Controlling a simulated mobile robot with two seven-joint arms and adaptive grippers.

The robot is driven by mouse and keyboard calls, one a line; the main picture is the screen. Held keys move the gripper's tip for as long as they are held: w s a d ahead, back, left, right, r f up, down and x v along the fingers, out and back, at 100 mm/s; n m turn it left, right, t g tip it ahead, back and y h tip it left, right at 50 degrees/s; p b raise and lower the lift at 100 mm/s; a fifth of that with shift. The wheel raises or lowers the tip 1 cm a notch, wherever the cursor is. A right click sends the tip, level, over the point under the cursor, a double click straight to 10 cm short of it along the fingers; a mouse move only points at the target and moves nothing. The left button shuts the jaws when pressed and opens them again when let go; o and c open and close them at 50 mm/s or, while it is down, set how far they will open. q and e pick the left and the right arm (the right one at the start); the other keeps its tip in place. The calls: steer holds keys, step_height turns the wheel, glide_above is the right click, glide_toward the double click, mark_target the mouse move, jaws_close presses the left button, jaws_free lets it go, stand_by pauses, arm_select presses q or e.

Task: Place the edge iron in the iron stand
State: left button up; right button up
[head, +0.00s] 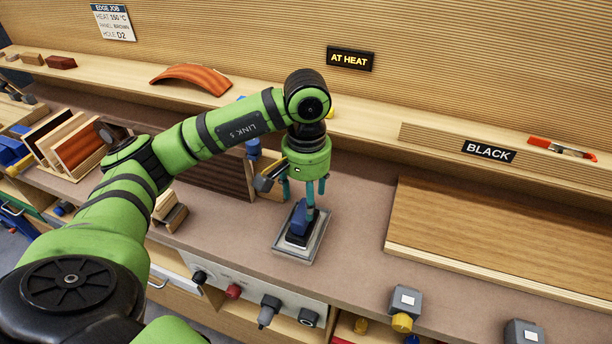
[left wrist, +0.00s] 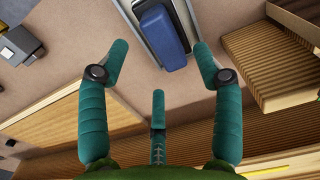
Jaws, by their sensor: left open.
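The edge iron (head: 299,219), with a blue handle and a dark base, sits on a shallow grey metal tray that looks like the iron stand (head: 284,250). The iron's blue top also shows at the upper middle of the left wrist view (left wrist: 162,35), with the stand's pale rim beside it. My left gripper (head: 304,190) is over the iron, pointing down. Its teal fingers are spread in the left wrist view (left wrist: 160,62), with nothing between them. The iron's underside is hidden. My right gripper is not in view.
A large wooden panel (head: 490,235) lies on the bench to the right, below a "BLACK" label (head: 489,151). A sign reads "AT HEAT" (head: 350,59). Dark ribbed wood (head: 215,180) stands left of my gripper. Knobs (head: 234,291) line the bench front.

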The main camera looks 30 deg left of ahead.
arm_select(q)
step_height(320, 180, up, 7)
stand_by(0.3)
steer(key=shift+d, duration=0.1)
